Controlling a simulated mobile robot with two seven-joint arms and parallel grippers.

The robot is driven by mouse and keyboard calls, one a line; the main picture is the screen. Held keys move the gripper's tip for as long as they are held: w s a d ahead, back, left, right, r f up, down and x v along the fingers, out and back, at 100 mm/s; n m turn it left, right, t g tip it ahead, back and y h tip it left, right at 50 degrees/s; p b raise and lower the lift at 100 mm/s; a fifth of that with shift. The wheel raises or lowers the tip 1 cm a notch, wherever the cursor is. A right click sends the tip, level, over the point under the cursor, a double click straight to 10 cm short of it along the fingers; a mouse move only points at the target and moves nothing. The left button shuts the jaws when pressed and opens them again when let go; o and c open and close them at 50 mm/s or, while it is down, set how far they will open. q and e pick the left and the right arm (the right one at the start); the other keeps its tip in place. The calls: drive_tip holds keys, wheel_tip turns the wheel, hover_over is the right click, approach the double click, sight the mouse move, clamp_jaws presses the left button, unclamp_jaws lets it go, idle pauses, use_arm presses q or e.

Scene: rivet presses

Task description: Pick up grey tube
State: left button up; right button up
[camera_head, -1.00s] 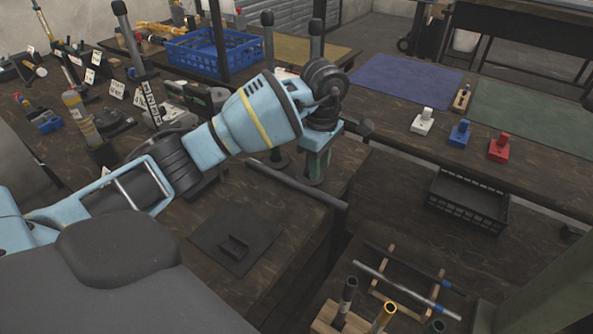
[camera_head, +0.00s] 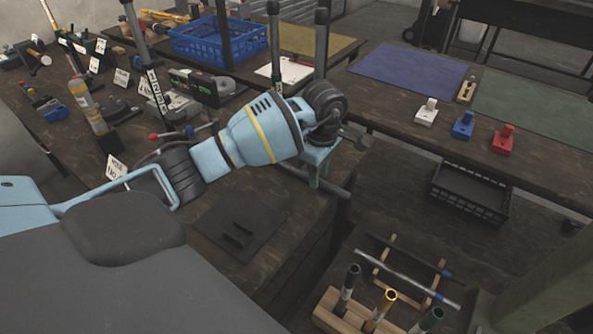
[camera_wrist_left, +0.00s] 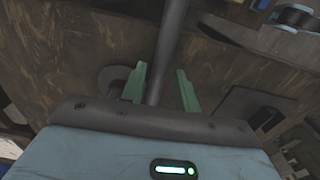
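A dark grey tube (camera_head: 333,188) lies along the right edge of the left workbench in the head view. My left gripper (camera_head: 317,170) points down over it, its green fingers partly in front of it. In the left wrist view the grey tube (camera_wrist_left: 170,45) runs from the top edge down between the green fingers of my left gripper (camera_wrist_left: 160,85). The fingers are open, with a gap on each side of the tube. The tube's near part is hidden behind the gripper body. My right gripper is not in view.
Upright posts (camera_head: 321,45) stand behind my left gripper. A dark mat (camera_head: 240,225) lies on the left workbench. A wooden rack (camera_head: 383,268) holding thinner rods and a block with upright tubes (camera_head: 385,305) are at lower right. A black crate (camera_head: 470,195) lies beyond.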

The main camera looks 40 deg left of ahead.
use_arm(q)
drive_tip(key=shift+f, duration=0.6)
clamp_jaws()
drive_tip(key=shift+r, duration=0.5)
drive_tip(key=r, duration=0.2)
drive_tip(key=shift+s+r, duration=0.25)
drive_tip(key=shift+r, duration=0.05)
drive_tip(key=s+d, duration=0.1)
drive_tip(key=s, duration=0.4)
drive_tip(key=s+d+r, duration=0.1)
drive_tip(key=s, duration=0.4)
drive_tip(key=s+d, duration=0.2)
drive_tip(key=s, duration=0.3)
drive_tip(key=shift+r+b, duration=0.2)
drive_tip(key=shift+b, duration=0.1)
